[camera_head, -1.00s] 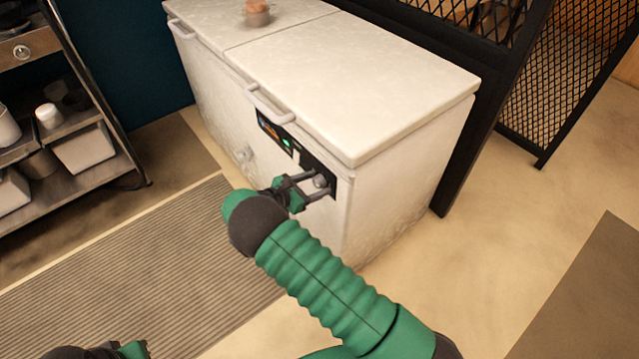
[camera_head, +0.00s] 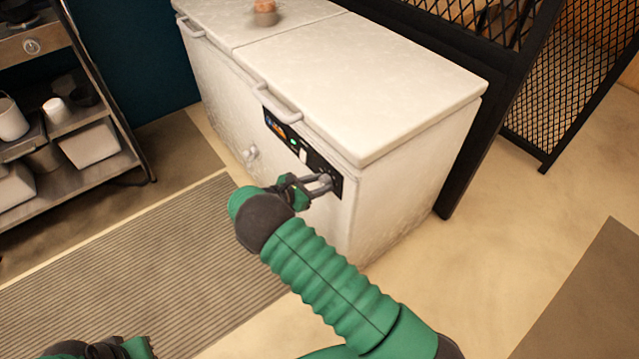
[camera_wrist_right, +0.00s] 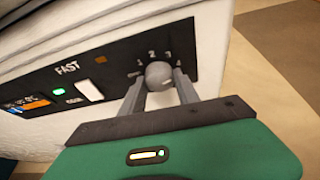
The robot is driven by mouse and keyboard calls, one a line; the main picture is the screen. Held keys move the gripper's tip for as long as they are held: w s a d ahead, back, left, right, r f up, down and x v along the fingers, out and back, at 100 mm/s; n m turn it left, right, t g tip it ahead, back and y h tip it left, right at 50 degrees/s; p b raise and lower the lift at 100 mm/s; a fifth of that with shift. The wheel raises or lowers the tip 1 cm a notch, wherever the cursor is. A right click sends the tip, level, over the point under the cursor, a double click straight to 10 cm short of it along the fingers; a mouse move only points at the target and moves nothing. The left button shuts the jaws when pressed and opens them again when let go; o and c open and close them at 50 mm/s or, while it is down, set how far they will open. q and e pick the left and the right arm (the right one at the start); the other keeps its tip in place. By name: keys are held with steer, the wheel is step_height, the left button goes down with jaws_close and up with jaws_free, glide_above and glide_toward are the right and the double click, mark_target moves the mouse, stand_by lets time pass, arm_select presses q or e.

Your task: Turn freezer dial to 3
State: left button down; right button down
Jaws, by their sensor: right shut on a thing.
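The white chest freezer (camera_head: 400,80) stands in the middle of the head view, with a black control panel (camera_head: 281,133) on its front. The round grey freezer dial (camera_wrist_right: 158,75) sits at the panel's right end in the right wrist view, with numbers above it, among them 2, 3 and 4. Which number the dial points to, I cannot tell. My right gripper (camera_head: 325,183) is shut on the dial, one finger on each side; it also shows in the wrist view (camera_wrist_right: 160,88). My left gripper (camera_head: 122,347) is at the bottom left edge, only partly in view.
A metal shelf rack (camera_head: 100,122) with containers stands at the left. A ribbed mat (camera_head: 150,260) lies on the floor before the freezer. A black mesh partition (camera_head: 560,70) is at the right. A small round item (camera_head: 264,12) is on the lid.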

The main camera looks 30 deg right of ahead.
steer(key=shift+w+n+g, duration=0.15)
steer(key=shift+n+g, duration=0.25)
steer(key=shift+n, duration=0.2)
steer(key=shift+f+n+g, duration=0.1)
steer(key=shift+n+g, duration=0.3)
steer(key=shift+n, duration=0.1)
steer(key=shift+w+n+g+b, duration=0.1)
steer(key=shift+n+g+b, duration=0.4)
steer(key=shift+n+b, duration=0.25)
steer(key=shift+n+g+h+b, duration=0.3)
steer(key=shift+n+b, duration=0.2)
steer(key=shift+n, duration=0.05)
steer(key=shift+a, duration=0.1)
steer(key=c, duration=0.9)
jaws_free()
steer(key=shift+w, duration=0.1)
